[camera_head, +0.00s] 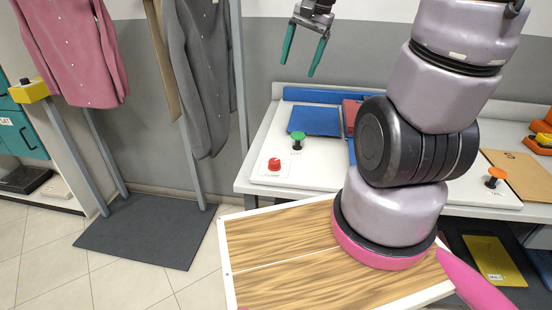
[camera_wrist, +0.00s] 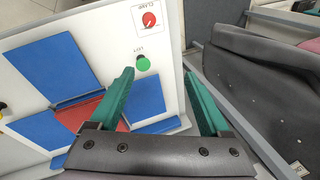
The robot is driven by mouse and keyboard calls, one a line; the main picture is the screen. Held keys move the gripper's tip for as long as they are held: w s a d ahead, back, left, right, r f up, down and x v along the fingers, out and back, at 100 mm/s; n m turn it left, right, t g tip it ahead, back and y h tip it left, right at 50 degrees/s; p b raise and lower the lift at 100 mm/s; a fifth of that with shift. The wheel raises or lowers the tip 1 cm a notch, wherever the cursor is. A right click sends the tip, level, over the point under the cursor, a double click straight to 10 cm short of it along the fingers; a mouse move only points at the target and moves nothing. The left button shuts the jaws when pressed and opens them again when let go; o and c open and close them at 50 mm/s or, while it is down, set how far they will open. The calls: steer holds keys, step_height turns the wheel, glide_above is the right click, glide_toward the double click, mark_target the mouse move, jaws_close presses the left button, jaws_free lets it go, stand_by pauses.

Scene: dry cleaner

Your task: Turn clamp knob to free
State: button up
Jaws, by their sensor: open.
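The red clamp knob (camera_head: 274,163) sits on a small white plate near the front left corner of the white work surface. In the wrist view the knob (camera_wrist: 149,19) is at the top, on a plate lettered CLAMP, with a pale pointer mark on it. My gripper (camera_head: 300,66) hangs open and empty above the back of the surface, well above and apart from the knob. In the wrist view its green fingers (camera_wrist: 160,76) are spread wide, with the knob beyond them.
A green button (camera_head: 298,136), labelled LIFT in the wrist view, stands close to the knob. Blue pads (camera_head: 315,120) and a red pad (camera_head: 350,112) lie behind. An orange knob (camera_head: 496,173) is at the right. A grey shirt (camera_head: 203,70) hangs left of the surface.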

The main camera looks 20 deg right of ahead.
steer(key=w+f+m+g, duration=0.2)
steer(key=w+f+m, duration=0.15)
steer(key=f, duration=0.65)
steer(key=m+g+y, duration=0.2)
glide_toward(275, 160)
steer(key=shift+g, duration=0.3)
steer(key=x, duration=0.9)
steer(key=shift+w, duration=0.15)
jaws_close()
